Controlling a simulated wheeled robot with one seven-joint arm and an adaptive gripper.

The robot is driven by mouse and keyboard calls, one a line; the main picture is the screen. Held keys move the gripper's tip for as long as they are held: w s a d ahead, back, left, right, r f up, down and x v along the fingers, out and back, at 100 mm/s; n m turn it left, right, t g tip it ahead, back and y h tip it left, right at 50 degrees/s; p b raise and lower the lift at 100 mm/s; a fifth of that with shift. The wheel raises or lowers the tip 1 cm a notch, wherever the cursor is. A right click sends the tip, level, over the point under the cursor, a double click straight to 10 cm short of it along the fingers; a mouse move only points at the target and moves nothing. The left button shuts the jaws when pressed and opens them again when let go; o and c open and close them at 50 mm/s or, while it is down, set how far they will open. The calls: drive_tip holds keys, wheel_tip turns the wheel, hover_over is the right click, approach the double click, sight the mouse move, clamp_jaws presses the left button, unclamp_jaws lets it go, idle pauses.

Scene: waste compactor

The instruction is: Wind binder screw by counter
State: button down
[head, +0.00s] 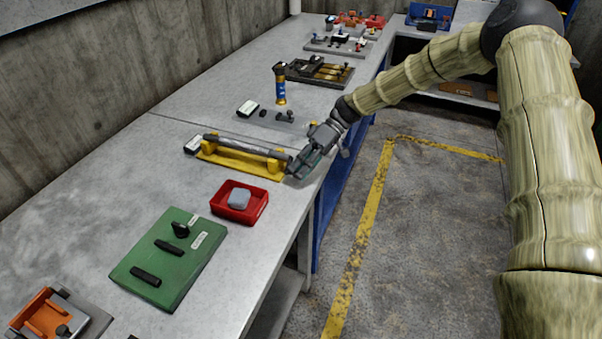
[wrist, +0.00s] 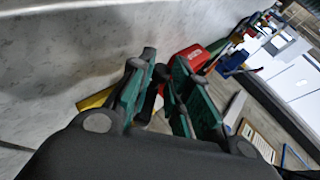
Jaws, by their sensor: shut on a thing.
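The binder screw (head: 243,145) is a grey rod lying across two yellow supports on a yellow base (head: 240,162) on the bench. A small white box (head: 193,145), perhaps the counter, sits at its left end; its reading is too small to tell. My gripper (head: 298,168) is at the screw's right end, near the bench's front edge, shut on that end. In the wrist view, its green-padded fingers (wrist: 160,85) close around a dark piece, mostly hidden. A corner of the yellow base (wrist: 95,100) shows to the left of them.
A red tray (head: 225,213) holding a grey block (head: 239,198) stands in front of the screw. A green board (head: 150,250) with dark parts lies nearer. A blue and yellow cylinder (head: 281,90) stands behind. Open floor (head: 400,240) lies right of the bench.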

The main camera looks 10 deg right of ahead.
drive_tip(key=g+y+b, duration=0.1)
drive_tip(key=b, duration=0.1)
drive_tip(key=m+g+y+b, duration=0.1)
drive_tip(key=g+y+b, duration=0.1)
drive_tip(key=shift+a+r, duration=0.1)
drive_tip(key=shift+r, duration=0.25)
drive_tip(key=shift+r+m+g+y+b, duration=0.5)
drive_tip(key=shift+g+y+b, duration=0.2)
drive_tip(key=shift+y+b, duration=0.3)
drive_tip(key=c, duration=1.3)
unclamp_jaws()
drive_tip(key=shift+a, duration=0.1)
drive_tip(key=shift+f, duration=0.15)
